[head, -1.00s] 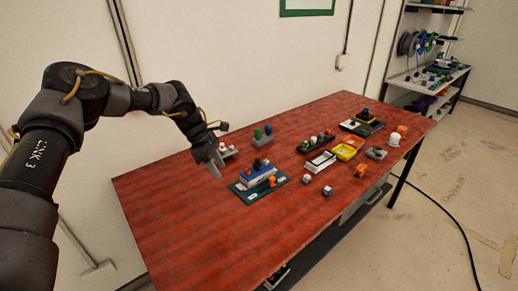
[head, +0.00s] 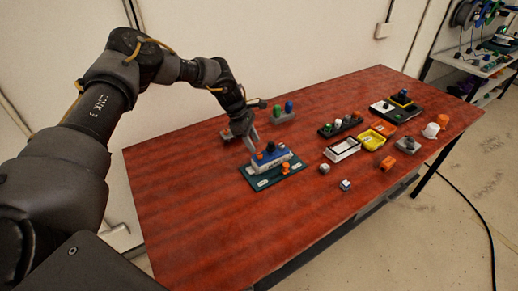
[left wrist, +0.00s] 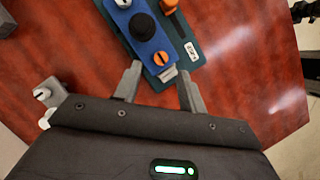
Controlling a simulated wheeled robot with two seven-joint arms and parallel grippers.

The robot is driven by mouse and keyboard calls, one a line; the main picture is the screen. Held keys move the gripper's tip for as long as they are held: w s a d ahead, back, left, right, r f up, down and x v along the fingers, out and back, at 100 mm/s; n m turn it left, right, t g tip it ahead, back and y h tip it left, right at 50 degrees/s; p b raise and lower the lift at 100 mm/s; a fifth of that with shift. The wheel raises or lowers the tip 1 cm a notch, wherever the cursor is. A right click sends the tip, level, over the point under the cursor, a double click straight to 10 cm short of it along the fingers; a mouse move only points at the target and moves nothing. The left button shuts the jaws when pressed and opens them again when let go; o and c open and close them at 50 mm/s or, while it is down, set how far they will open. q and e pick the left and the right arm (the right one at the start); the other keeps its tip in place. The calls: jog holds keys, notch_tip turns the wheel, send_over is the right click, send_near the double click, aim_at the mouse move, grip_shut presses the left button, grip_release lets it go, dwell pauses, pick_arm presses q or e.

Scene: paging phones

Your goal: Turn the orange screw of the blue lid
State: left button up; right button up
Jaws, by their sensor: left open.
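The blue lid (head: 272,160) sits on a device on a dark green plate (head: 296,163) on the red table. In the left wrist view the lid (left wrist: 157,44) carries a black knob (left wrist: 143,27) and a slotted orange screw (left wrist: 160,59) at its near end. My left gripper (left wrist: 161,78) is open and empty. Its fingers straddle the line of the lid just short of the orange screw. In the head view my left gripper (head: 250,146) hangs over the left end of the lid. My right gripper is not in view.
An orange knob (head: 285,168) stands on the green plate beside the lid. Green and blue cylinders stand on a grey block (head: 280,117) behind. A yellow tray (head: 371,140), a white-rimmed tray (head: 342,150) and small cubes lie to the right. The table's left front is clear.

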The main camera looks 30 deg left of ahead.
aim_at(260, 154)
pick_arm(q)
jog(key=x, duration=0.3)
jog(key=shift+w+p, duration=0.2)
jog(key=shift+p, duration=0.15)
jog(key=shift+s+d+f, duration=0.2)
jog(key=shift+d+f, duration=0.05)
jog(key=shift+f, duration=0.1)
jog(key=shift+s+d+f, duration=0.1)
jog(key=shift+s+f, duration=0.05)
jog(key=shift+f, duration=0.05)
jog(key=shift+w+d+f, duration=0.1)
jog(key=shift+w+f, duration=0.15)
jog(key=shift+f, duration=0.15)
jog(key=shift+s+r, duration=0.1)
jog(key=c, duration=0.4)
grip_shut()
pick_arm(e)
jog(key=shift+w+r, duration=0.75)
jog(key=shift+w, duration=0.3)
